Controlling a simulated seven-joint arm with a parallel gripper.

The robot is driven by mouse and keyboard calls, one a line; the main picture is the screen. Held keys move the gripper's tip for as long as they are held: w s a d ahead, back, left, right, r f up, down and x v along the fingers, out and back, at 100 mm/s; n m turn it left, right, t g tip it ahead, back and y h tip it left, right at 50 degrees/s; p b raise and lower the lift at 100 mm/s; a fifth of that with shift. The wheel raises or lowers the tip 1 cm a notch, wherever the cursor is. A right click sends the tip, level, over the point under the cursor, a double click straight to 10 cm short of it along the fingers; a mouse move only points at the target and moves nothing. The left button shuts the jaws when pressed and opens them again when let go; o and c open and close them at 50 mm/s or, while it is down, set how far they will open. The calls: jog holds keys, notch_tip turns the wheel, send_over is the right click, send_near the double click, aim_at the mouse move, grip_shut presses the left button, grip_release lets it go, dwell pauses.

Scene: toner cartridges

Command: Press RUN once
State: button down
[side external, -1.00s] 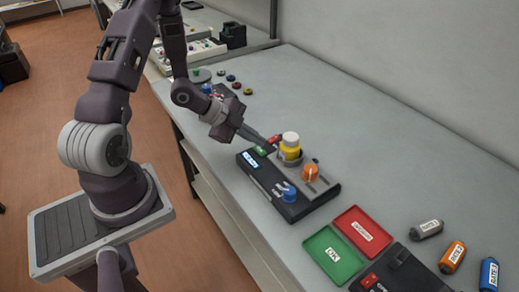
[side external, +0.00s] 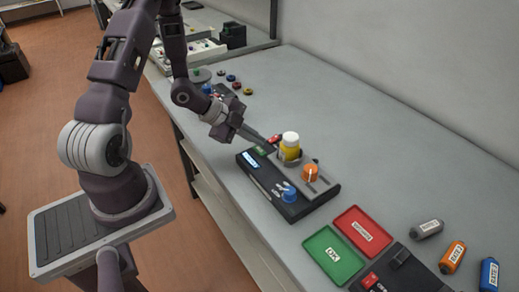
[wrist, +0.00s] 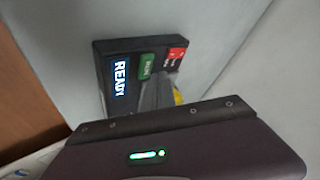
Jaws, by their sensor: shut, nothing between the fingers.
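A dark control box (side external: 293,207) stands on the bench, with a lit blue display (side external: 251,159) that reads READY in the wrist view (wrist: 120,78). The green RUN button (wrist: 147,66) is on its top beside a red button (wrist: 177,53); the green button also shows in the side view (side external: 261,151). My gripper (side external: 264,143) is shut and empty. Its fingertips are at the green button's near edge in the wrist view (wrist: 160,80). I cannot tell whether they touch it.
Green (side external: 333,255) and red (side external: 362,231) trays and several cartridges (side external: 453,256) lie to the right.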

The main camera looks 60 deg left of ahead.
jog(key=shift+f, duration=0.15)
dwell(0.4)
jog(key=shift+f, duration=0.25)
